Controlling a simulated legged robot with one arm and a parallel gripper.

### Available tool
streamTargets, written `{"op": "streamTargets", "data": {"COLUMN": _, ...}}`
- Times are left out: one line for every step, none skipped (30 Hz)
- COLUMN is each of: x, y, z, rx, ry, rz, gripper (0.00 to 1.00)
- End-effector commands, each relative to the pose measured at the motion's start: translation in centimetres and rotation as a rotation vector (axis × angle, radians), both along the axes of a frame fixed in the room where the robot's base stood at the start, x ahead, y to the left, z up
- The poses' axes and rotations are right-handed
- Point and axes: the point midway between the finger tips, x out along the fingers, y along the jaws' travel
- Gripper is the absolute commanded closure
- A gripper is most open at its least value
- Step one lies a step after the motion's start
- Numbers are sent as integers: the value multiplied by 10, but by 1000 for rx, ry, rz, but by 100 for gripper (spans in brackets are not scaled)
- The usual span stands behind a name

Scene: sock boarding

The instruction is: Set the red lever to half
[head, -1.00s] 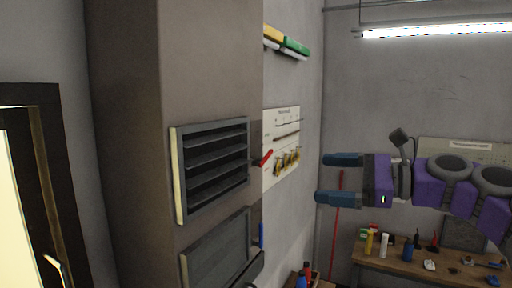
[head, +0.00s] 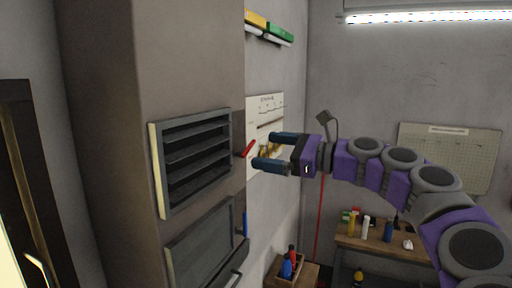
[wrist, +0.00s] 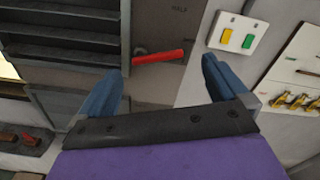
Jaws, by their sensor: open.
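The red lever (head: 248,149) sticks out from the side of the tall grey-brown cabinet, beside the louvred vent. In the head view it tilts up toward its free end. In the wrist view the red lever (wrist: 158,57) lies nearly level, ahead of and between my fingers, not touching them. A faint "HALF" mark (wrist: 180,9) shows on the panel above it. My gripper (head: 262,150) is open and empty, its blue fingers pointing at the cabinet just right of the lever. It also shows in the wrist view (wrist: 158,80).
The louvred vent (head: 194,160) is left of the lever, with a blue handle (head: 245,224) below. A plate with green and yellow buttons (wrist: 237,34) and a board with hanging brass pieces (wrist: 296,70) are on the wall to the right. A workbench (head: 375,245) stands at the back right.

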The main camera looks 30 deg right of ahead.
Motion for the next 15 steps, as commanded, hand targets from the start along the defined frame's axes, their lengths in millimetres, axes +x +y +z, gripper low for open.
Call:
{"op": "streamTargets", "data": {"x": 7, "y": 6, "z": 0, "rx": -1, "ry": 1, "rz": 2, "gripper": 0}}
{"op": "streamTargets", "data": {"x": 11, "y": 9, "z": 0, "rx": -1, "ry": 1, "rz": 1, "gripper": 0}}
{"op": "streamTargets", "data": {"x": 16, "y": 13, "z": 1, "rx": -1, "ry": 1, "rz": 0, "gripper": 0}}
{"op": "streamTargets", "data": {"x": 19, "y": 16, "z": 1, "rx": -1, "ry": 0, "rz": 0, "gripper": 0}}
{"op": "streamTargets", "data": {"x": 21, "y": 18, "z": 1, "rx": -1, "ry": 0, "rz": 0, "gripper": 0}}
{"op": "streamTargets", "data": {"x": 24, "y": 22, "z": 1, "rx": -2, "ry": 0, "rz": 0, "gripper": 0}}
{"op": "streamTargets", "data": {"x": 26, "y": 24, "z": 1, "rx": -2, "ry": 0, "rz": 1, "gripper": 0}}
{"op": "streamTargets", "data": {"x": 28, "y": 25, "z": 1, "rx": -2, "ry": 0, "rz": 1, "gripper": 0}}
{"op": "streamTargets", "data": {"x": 29, "y": 27, "z": 1, "rx": -2, "ry": -1, "rz": 0, "gripper": 0}}
{"op": "streamTargets", "data": {"x": 30, "y": 28, "z": 1, "rx": -2, "ry": 0, "rz": 0, "gripper": 0}}
{"op": "streamTargets", "data": {"x": 31, "y": 28, "z": 1, "rx": -2, "ry": -1, "rz": 0, "gripper": 0}}
{"op": "streamTargets", "data": {"x": 32, "y": 28, "z": 1, "rx": -1, "ry": -2, "rz": -1, "gripper": 0}}
{"op": "streamTargets", "data": {"x": 32, "y": 28, "z": 1, "rx": -2, "ry": -1, "rz": -1, "gripper": 0}}
{"op": "streamTargets", "data": {"x": 33, "y": 27, "z": 1, "rx": -1, "ry": -2, "rz": -2, "gripper": 0}}
{"op": "streamTargets", "data": {"x": 33, "y": 27, "z": 0, "rx": 0, "ry": -1, "rz": -2, "gripper": 0}}
